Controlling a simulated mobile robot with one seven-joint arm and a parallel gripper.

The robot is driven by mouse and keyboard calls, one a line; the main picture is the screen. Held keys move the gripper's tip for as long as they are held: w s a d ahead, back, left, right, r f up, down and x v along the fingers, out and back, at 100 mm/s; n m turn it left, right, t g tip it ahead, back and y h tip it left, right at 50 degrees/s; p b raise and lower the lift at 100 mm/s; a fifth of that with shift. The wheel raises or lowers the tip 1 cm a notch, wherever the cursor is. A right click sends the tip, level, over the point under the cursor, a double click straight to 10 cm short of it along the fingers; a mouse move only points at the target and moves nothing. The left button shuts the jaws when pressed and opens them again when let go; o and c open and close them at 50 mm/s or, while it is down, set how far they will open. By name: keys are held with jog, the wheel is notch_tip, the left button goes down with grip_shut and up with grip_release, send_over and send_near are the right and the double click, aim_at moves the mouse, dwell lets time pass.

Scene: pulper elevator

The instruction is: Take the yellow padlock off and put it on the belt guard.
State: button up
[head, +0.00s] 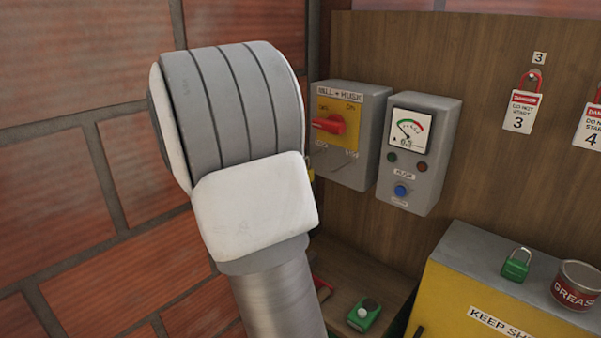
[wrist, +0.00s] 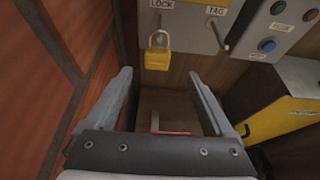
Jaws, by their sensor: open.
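The yellow padlock (wrist: 157,59) hangs from a hook under the LOCK label on the grey switch box (wrist: 190,20) in the wrist view. In the head view my arm hides nearly all of it. My gripper (wrist: 158,76) is open and empty, its fingers spread wide to either side of and below the padlock, not visibly touching it. The gripper is hidden in the head view. The belt guard appears to be the yellow box with a grey top (head: 470,246) at lower right, labelled "KEEP SH...".
A green padlock (head: 516,264) and a grease can (head: 577,285) stand on the guard's top; its left part is clear. A grey meter box (head: 418,150) is right of the switch box (head: 346,130). A brick wall (head: 80,200) is close on the left. A green item (head: 364,314) lies below.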

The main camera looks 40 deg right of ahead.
jog(key=shift+w+r+p+x, duration=0.1)
jog(key=shift+r+p+x, duration=0.1)
jog(key=shift+x, duration=1.3)
jog(key=shift+w+r+p+x, duration=0.1)
jog(key=shift+p+x, duration=0.1)
jog(key=shift+x, duration=1.3)
jog(key=shift+w+r+p+x, duration=0.1)
jog(key=shift+r+p+x, duration=0.1)
jog(key=shift+x, duration=1.35)
jog(key=shift+d, duration=0.1)
grip_shut()
